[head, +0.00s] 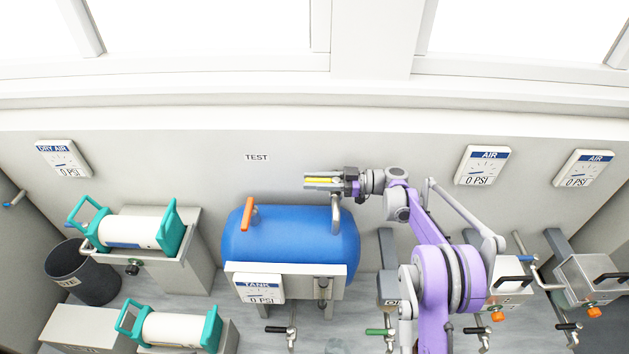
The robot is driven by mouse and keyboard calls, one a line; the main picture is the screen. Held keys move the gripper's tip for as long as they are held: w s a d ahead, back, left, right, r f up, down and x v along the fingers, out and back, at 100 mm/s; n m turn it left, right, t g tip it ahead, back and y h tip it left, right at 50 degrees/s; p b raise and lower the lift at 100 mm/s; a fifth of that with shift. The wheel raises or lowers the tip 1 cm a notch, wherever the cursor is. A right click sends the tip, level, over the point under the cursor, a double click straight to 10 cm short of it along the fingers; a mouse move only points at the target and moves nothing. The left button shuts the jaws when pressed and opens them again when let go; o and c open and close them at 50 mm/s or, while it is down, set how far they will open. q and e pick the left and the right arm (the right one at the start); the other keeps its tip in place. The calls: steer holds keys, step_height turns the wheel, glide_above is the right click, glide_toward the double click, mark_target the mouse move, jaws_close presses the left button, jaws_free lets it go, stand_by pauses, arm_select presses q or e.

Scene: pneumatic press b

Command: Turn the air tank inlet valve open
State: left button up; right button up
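The blue air tank (290,240) lies on its side near the middle of the head view, against the grey wall. An orange lever handle (249,213) stands up at its top left. A grey pipe (335,214) rises from its top right. No label shows which of these is the inlet valve. My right gripper (308,182) reaches in from the right above the tank and points left. It is right of and higher in the picture than the orange handle, apart from it. Its fingers with yellow pads lie close together; whether they are shut is unclear. My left gripper is out of view.
A tank gauge (260,290) on the tank's front reads 0 PSI. Teal-handled cylinders (130,229) (180,328) and a dark bin (82,275) stand at left. Several small valves are below, partly behind my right arm.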

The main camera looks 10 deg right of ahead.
jaws_close()
stand_by(1.1)
